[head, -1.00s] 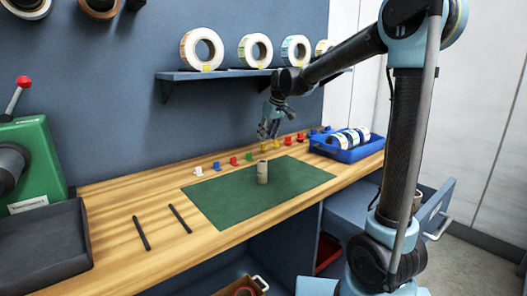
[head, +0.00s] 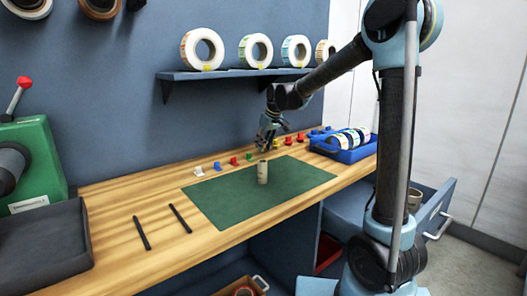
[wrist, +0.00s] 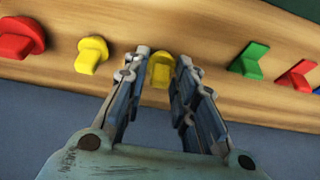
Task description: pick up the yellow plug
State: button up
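A yellow plug (wrist: 160,72) stands in the row of plugs on the wooden bench and shows between my fingertips in the wrist view. A second yellow plug (wrist: 91,55) stands just left of the fingers there; in the head view a yellow plug (head: 276,143) shows just right of my gripper. My gripper (head: 264,147) points down at the row. In the wrist view it (wrist: 161,62) is open, one finger on each side of the nearer yellow plug. I cannot tell whether the fingers touch it. In the head view the gripper largely hides that plug.
A green plug (wrist: 249,60) and a red plug (wrist: 298,75) stand right of the fingers in the wrist view; another red plug (wrist: 20,38) is far left. A cardboard core (head: 262,172) stands on the green mat (head: 220,205). A blue bin (head: 345,153) is at right.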

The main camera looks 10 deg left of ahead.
dwell(0.3)
jog(key=shift+r, duration=0.5)
notch_tip(320, 180, up, 2)
jog(key=shift+r, duration=0.15)
jog(key=shift+s+d+r, duration=0.1)
jog(key=shift+s+d, duration=0.3)
jog(key=shift+d, duration=0.1)
jog(key=s+d, duration=0.3)
jog(key=d, duration=0.1)
jog(key=s+d, duration=0.7)
jog(key=d, duration=0.1)
jog(key=shift+s+d, duration=0.1)
jog(key=shift+s, duration=0.3)
jog(key=shift+s+d, duration=0.15)
